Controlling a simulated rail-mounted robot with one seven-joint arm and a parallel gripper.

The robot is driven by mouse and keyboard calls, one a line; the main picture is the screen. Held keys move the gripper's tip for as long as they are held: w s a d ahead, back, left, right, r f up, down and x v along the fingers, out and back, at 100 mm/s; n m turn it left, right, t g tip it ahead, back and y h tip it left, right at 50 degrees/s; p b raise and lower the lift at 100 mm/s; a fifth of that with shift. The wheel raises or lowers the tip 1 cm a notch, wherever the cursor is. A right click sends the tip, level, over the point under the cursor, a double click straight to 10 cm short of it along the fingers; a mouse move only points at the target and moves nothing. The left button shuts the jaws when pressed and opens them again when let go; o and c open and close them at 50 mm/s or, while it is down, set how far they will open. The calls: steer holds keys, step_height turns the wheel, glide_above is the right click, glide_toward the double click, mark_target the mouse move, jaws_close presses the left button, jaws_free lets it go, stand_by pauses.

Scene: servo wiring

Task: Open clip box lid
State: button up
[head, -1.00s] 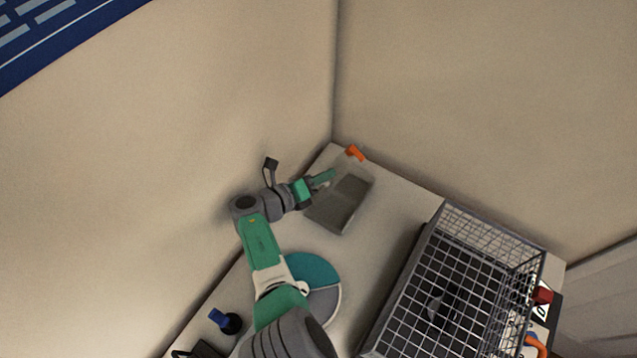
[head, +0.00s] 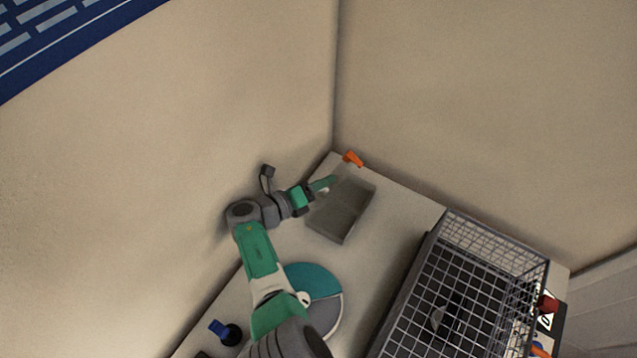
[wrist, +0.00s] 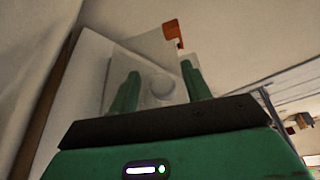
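The clip box (head: 342,214) is a grey, shallow rectangular box on the table near the back corner. My gripper (head: 329,183) is at its upper left edge in the head view, low and close to it. In the wrist view, my gripper (wrist: 161,70) has its two green fingers spread apart. Between and beyond them are a pale panel and a round whitish knob (wrist: 163,87). I see no finger closed on the knob. I cannot tell whether the panel is the lid, or whether the lid is raised.
An orange part (head: 353,159) lies behind the box at the table's back edge. A wire basket (head: 455,290) stands to the right. A round teal and grey disc (head: 318,285) lies in front of the box. A blue and black item (head: 225,331) is at the front left. Walls close off the back.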

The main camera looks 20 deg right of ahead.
steer(key=r+p, duration=0.2)
steer(key=p, duration=0.1)
steer(key=s+r+p, duration=0.1)
steer(key=r+p, duration=0.2)
steer(key=shift+a, duration=0.1)
steer(key=s+a+p, duration=0.3)
steer(key=s+p, duration=0.6)
steer(key=s, duration=0.5)
steer(key=shift+s, duration=0.35)
